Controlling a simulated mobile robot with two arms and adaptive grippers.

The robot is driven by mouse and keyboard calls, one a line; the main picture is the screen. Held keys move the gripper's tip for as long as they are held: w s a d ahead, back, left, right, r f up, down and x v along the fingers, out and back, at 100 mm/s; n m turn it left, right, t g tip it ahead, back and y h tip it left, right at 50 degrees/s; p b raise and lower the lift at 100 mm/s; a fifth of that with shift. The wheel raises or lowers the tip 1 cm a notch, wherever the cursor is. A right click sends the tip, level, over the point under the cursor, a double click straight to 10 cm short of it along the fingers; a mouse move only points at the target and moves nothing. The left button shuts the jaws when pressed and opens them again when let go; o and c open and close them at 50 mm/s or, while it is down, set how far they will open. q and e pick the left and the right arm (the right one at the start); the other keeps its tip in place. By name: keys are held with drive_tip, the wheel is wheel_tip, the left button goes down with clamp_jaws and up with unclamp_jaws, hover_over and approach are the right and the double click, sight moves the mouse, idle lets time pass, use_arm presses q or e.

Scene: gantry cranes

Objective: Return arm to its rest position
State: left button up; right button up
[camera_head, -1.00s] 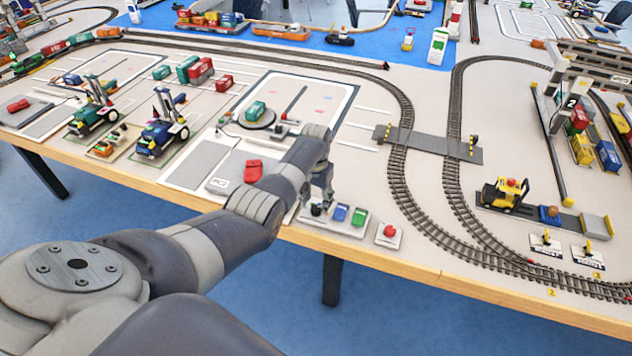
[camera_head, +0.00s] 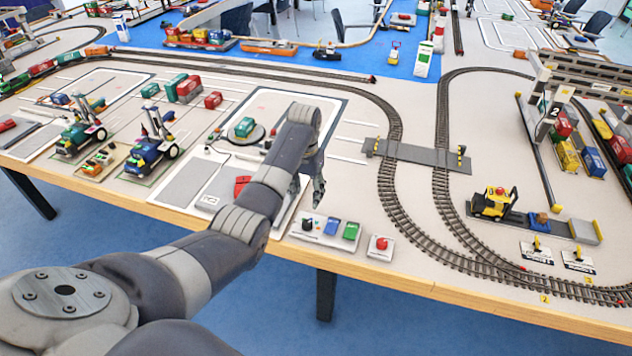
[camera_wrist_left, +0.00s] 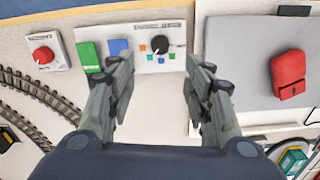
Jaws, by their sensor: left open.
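My left gripper (camera_head: 308,191) is above the near edge of the table, just behind a small control panel (camera_head: 318,241) with a black knob, a blue button and a green button. In the left wrist view my left gripper (camera_wrist_left: 164,80) has its fingers wide apart with nothing between them. The panel's black knob (camera_wrist_left: 160,44) shows beyond the fingertips, apart from them. My left arm (camera_head: 240,222) reaches in from the lower left and hides part of a red block (camera_head: 241,185) on a grey plate. My right gripper is in neither view.
A red button box (camera_head: 381,247) stands right of the panel. Train tracks (camera_head: 390,190) curve past it. Toy trucks (camera_head: 147,152) and containers stand at left. A crane (camera_head: 550,112) and a yellow forklift (camera_head: 494,202) stand at right. Blue floor shows beyond the table's front edge.

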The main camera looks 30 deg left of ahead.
use_arm(q)
drive_tip(key=s+d+f+m+t, duration=0.1)
drive_tip(key=s+d+f, duration=0.2)
drive_tip(key=s, duration=0.2)
drive_tip(key=s+d+f+y, duration=0.1)
drive_tip(key=s+d+f, duration=0.15)
drive_tip(key=s, duration=0.25)
drive_tip(key=s+d+f+m+t, duration=0.1)
drive_tip(key=s+d+f, duration=0.1)
drive_tip(key=s+f, duration=0.3)
drive_tip(key=s+d+r+m+t+h, duration=0.1)
drive_tip(key=s+d+r, duration=0.35)
drive_tip(key=s, duration=0.55)
drive_tip(key=s+d+r+t, duration=0.1)
drive_tip(key=s+d+r, duration=0.3)
drive_tip(key=s, duration=0.5)
wheel_tip(320, 180, down, 29)
drive_tip(key=s+d+g+b, duration=0.1)
drive_tip(key=s+g+b, duration=0.1)
drive_tip(key=s+a+f+g+b, duration=0.1)
drive_tip(key=s+a+f, duration=0.2)
drive_tip(key=s+f, duration=1.3)
drive_tip(key=shift+s+f+m, duration=0.3)
drive_tip(key=shift+f, duration=0.45)
